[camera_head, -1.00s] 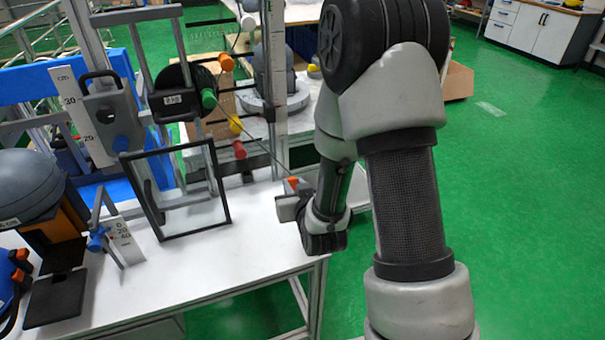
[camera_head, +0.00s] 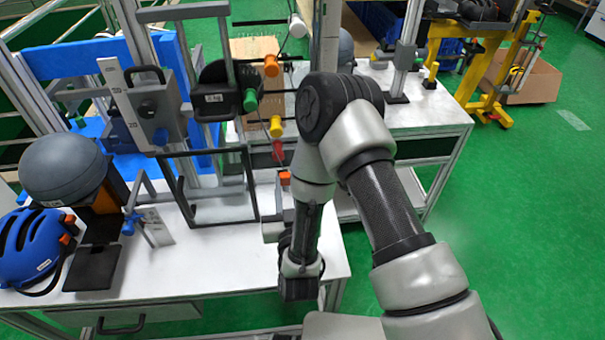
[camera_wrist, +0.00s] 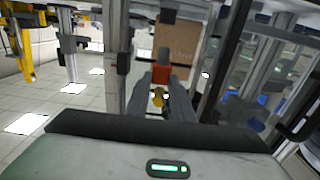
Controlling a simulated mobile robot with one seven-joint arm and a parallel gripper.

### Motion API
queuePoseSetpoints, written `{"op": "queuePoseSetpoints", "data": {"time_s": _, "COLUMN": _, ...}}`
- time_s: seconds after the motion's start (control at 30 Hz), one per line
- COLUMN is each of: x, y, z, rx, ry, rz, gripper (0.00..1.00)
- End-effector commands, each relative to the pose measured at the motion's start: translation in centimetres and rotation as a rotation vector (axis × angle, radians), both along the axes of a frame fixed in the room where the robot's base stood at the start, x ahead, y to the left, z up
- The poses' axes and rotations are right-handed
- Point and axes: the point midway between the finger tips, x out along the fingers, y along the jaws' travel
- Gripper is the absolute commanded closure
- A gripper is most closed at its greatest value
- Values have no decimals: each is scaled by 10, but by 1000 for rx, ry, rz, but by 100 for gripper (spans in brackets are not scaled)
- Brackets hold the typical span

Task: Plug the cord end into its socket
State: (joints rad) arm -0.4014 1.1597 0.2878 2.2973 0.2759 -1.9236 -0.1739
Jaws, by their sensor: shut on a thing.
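My gripper (camera_head: 284,186) is in front of the drop tower, above the right part of the white table. It is shut on a small orange-red cord end (camera_head: 284,178); in the wrist view a red block (camera_wrist: 161,76) sits between the fingertips. Coloured fittings stand near the tower: red (camera_head: 278,150), yellow (camera_head: 276,127), green (camera_head: 250,100) and orange (camera_head: 271,65). The red one is just above the held end, and they look apart. I cannot tell which fitting is the socket. The cord is too thin to follow clearly now.
A framed clear panel (camera_head: 222,186) stands left of my gripper. A grey headform (camera_head: 62,166), a blue helmet (camera_head: 30,245) and a black plate (camera_head: 92,268) are at the table's left. A second table (camera_head: 430,112) is behind; green floor lies open at right.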

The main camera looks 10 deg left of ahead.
Motion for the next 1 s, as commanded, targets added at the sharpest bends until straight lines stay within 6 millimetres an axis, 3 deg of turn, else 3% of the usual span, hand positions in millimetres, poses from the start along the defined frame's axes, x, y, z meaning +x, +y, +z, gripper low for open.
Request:
{"op": "queuePoseSetpoints", "data": {"time_s": 0.27, "x": 0, "y": 3, "z": -4, "rx": 1, "ry": -5, "rz": -1, "gripper": 100}}
{"op": "queuePoseSetpoints", "data": {"time_s": 1.0, "x": 37, "y": 12, "z": -27, "rx": 1, "ry": -4, "rz": -1, "gripper": 100}}
